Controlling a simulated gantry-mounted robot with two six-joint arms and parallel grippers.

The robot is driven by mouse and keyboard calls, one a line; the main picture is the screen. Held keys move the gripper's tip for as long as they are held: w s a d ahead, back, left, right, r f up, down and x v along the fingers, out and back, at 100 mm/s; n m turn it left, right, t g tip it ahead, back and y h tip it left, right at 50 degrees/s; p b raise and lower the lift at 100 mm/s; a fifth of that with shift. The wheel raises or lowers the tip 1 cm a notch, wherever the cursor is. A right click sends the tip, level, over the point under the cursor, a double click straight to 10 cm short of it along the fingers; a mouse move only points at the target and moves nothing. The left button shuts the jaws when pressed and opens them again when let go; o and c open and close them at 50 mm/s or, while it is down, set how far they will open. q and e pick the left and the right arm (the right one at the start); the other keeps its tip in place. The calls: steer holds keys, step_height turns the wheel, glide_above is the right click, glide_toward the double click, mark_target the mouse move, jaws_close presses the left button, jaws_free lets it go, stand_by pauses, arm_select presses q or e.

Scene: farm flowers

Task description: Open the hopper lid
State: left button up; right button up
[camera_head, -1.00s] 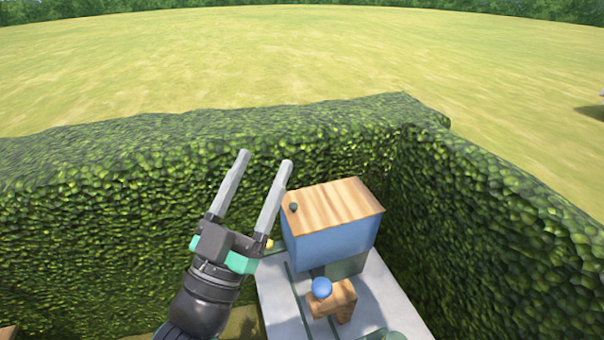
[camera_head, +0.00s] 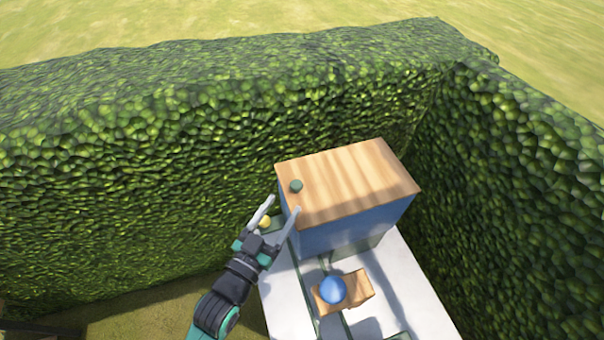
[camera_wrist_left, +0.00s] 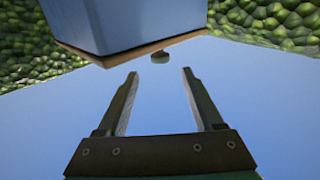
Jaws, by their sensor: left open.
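The hopper is a blue box (camera_head: 350,230) with a flat wooden lid (camera_head: 350,180) lying shut on top. A small dark green knob (camera_head: 296,186) sits near the lid's left edge. My left gripper (camera_head: 283,204) is open and empty, its fingers just left of and in front of the lid's left edge. In the left wrist view the knob (camera_wrist_left: 160,57) shows just beyond and between the open fingertips (camera_wrist_left: 160,73), apart from them. The lid's edge (camera_wrist_left: 125,57) and the blue box (camera_wrist_left: 125,22) also show there. My right gripper is not in view.
The hopper stands on a pale grey table (camera_head: 405,285). In front of it are a wooden block (camera_head: 357,285) and a blue ball (camera_head: 332,290). A small yellow round thing (camera_head: 265,222) is by my left fingers. Tall hedges (camera_head: 150,160) close off the back and right.

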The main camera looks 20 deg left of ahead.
mark_target(302, 175)
arm_select(q)
steer(key=w, duration=1.1)
steer(key=shift+w+d, duration=0.1)
steer(key=shift+d, duration=0.2)
steer(key=shift+c, duration=0.2)
jaws_close()
stand_by(0.5)
